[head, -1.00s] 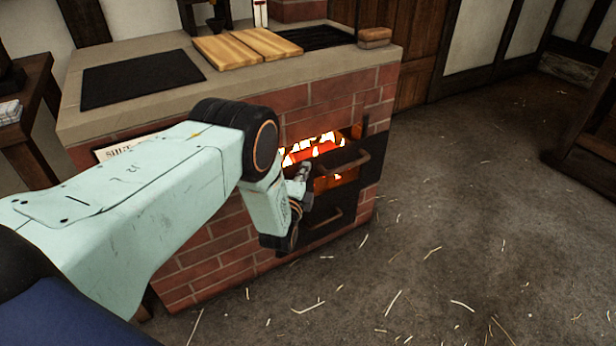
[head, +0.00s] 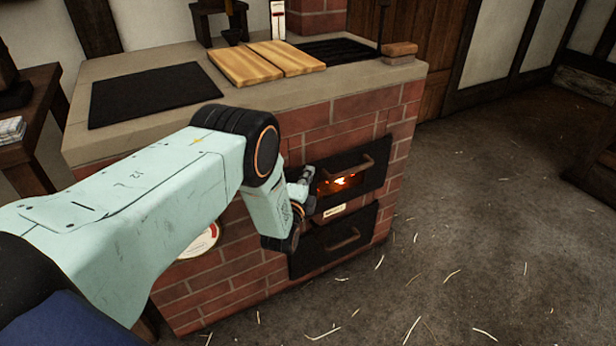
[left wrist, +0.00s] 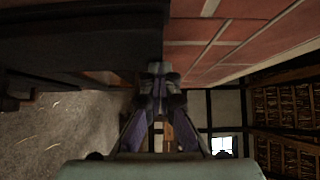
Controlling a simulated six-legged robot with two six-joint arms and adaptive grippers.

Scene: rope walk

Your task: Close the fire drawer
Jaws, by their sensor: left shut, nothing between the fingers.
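The fire drawer (head: 372,176) is the upper black front in the brick stove, with a bar handle (head: 362,167) and a small window glowing orange. Its front looks about flush with the brick, and no open fire shows above it. My left gripper (head: 304,178) is shut and empty at the left end of this front; whether it touches is hard to tell. In the left wrist view the shut fingers (left wrist: 158,80) are beside a dark panel at upper left and brick at upper right. My right gripper is out of view.
A second black drawer front (head: 312,256) with its own handle sits below. The stove top (head: 140,54) carries a black plate, wooden boards (head: 262,65) and a grate. A wooden table (head: 30,140) stands at left.

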